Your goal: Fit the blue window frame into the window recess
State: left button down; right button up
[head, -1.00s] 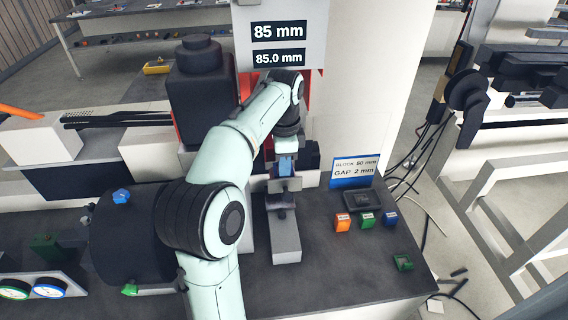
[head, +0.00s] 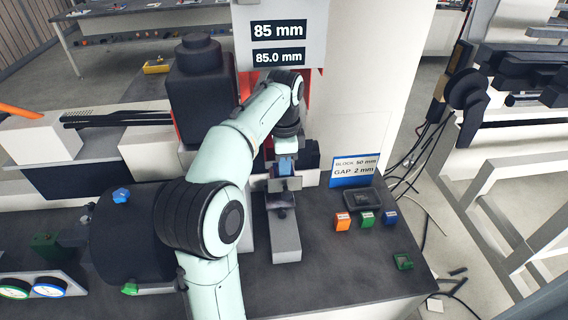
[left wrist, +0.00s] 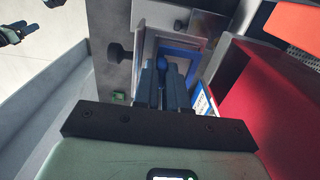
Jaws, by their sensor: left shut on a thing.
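My left gripper (head: 286,165) reaches down behind the grey block assembly at the middle of the bench. In the left wrist view its two dark fingers (left wrist: 162,88) are close together, shut on the blue window frame (left wrist: 187,54), with a rounded blue part between the fingertips. The frame's blue edge shows just beyond the fingertips, at the pale-edged window recess (left wrist: 176,24) in a grey metal plate. I cannot tell whether the frame is seated or only in front of it. In the head view my arm and gripper mostly hide both. My right gripper is not in view.
An orange block (head: 342,221), a green block (head: 366,218) and a blue block (head: 390,217) stand on the right of the bench, by a dark tray (head: 362,201). A green piece (head: 403,261) lies nearer. A red panel (left wrist: 268,105) is close on the right in the wrist view.

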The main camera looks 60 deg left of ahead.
pick_arm(q)
jog(key=shift+f+b, duration=0.35)
jog(key=shift+f, duration=0.45)
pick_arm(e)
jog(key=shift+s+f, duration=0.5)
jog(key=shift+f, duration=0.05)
pick_arm(q)
jog(key=c, duration=1.1)
grip_release()
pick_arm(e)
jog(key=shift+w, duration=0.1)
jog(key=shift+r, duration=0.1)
pick_arm(q)
notch_tip(320, 180, up, 14)
jog(key=p, duration=0.3)
jog(key=shift+f, duration=0.25)
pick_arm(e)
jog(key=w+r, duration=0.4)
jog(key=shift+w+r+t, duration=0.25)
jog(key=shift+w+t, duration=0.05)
